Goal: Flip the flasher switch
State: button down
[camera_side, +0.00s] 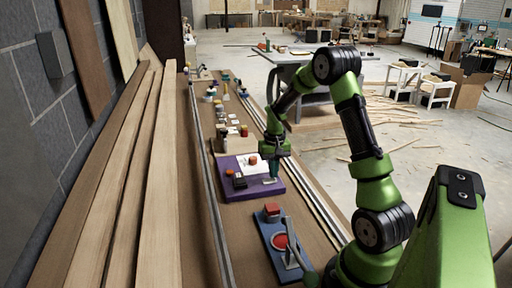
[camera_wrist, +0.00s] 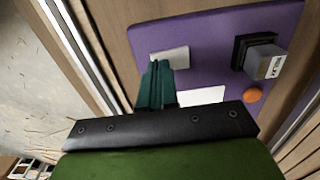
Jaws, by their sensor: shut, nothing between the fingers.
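A purple board (camera_side: 240,192) lies on the workbench, and it fills much of the wrist view (camera_wrist: 210,35). On it are a black-based block with a grey, marked top (camera_wrist: 262,60) and a round orange button or lamp (camera_wrist: 252,94). A light grey-white plate (camera_wrist: 170,57) lies just beyond my fingertips, and a white patch (camera_wrist: 200,96) is partly hidden behind my gripper. I cannot tell which part is the flasher switch. My gripper (camera_wrist: 158,66) is shut and empty, pointing down over the board's right side in the side view (camera_side: 273,176). Contact is unclear.
A blue board (camera_side: 272,240) with a red button and a lever stands nearer on the bench. Several small devices (camera_side: 222,105) line the bench farther back. Metal rails (camera_side: 207,160) run along the bench, with long planks at left.

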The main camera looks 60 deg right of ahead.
jog(key=shift+f, duration=0.5)
jog(key=shift+r, duration=3.55)
